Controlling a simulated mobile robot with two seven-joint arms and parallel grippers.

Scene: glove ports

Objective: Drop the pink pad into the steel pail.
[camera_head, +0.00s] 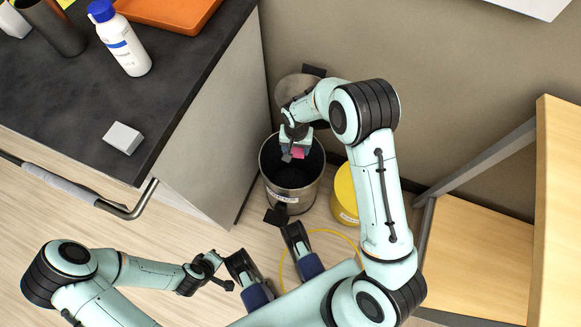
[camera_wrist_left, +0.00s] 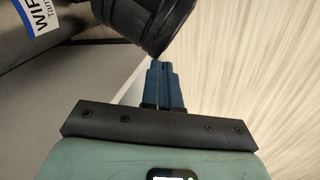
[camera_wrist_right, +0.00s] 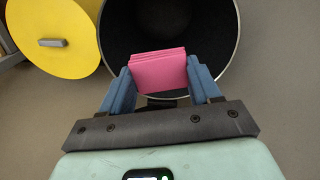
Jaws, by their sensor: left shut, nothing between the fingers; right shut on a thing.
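The steel pail (camera_head: 306,192) stands on the floor between the dark counter and the yellow bin, its dark mouth open upward. My right gripper (camera_head: 294,150) is above the mouth of the pail, shut on the pink pad (camera_head: 299,153). In the right wrist view the pink pad (camera_wrist_right: 158,70) sits between the two blue fingers, in front of the dark pail interior (camera_wrist_right: 165,22) and across the near rim. My left gripper (camera_wrist_left: 163,66) is shut and empty, low down and away from the pad. A labelled grey surface shows in that view's upper left corner.
A yellow bin (camera_head: 345,193) stands right of the pail, and a round lid (camera_head: 296,88) is raised behind it. The counter (camera_head: 65,95) at left holds a white bottle (camera_head: 122,42) and a small white block (camera_head: 122,138). A wooden shelf unit (camera_head: 480,262) is at right.

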